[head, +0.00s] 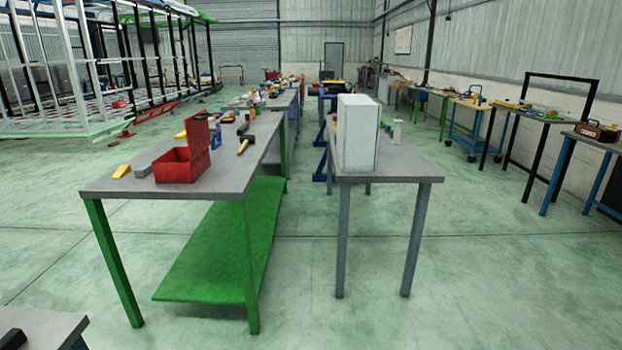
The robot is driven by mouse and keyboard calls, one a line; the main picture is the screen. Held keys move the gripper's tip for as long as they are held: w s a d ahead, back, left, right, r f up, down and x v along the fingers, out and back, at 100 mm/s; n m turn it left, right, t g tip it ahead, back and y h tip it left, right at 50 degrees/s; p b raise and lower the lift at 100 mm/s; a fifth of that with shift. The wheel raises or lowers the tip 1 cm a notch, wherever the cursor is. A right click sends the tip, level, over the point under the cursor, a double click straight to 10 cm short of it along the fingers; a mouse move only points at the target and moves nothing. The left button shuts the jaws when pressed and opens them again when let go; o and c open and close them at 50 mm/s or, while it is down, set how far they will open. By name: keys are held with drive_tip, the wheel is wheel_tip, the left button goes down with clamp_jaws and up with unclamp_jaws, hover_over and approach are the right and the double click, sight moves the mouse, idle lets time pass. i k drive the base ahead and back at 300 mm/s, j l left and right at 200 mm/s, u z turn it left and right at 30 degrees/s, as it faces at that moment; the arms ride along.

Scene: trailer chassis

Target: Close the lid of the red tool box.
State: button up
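The red tool box (176,167) stands near the front end of a grey-topped table with green legs, left of centre in the head view. Its lid (196,133) is open and stands upright at the box's right rear side. The inside of the box is dark and its contents cannot be made out. My gripper is not in view.
The green-legged table (215,175) also holds a yellow object (121,171), a grey block (142,167) and a hammer (245,145). A grey table (405,170) with a white cabinet (357,133) stands right of it. Open floor (350,310) lies in front.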

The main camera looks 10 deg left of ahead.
sight(197, 126)
drive_tip(key=i+u, duration=0.25)
drive_tip(key=i, duration=0.2)
drive_tip(key=i+u, duration=0.3)
drive_tip(key=i, duration=0.15)
drive_tip(key=i+l+u, duration=0.25)
drive_tip(key=i, duration=0.2)
drive_tip(key=i+l+u, duration=0.3)
drive_tip(key=i, duration=0.15)
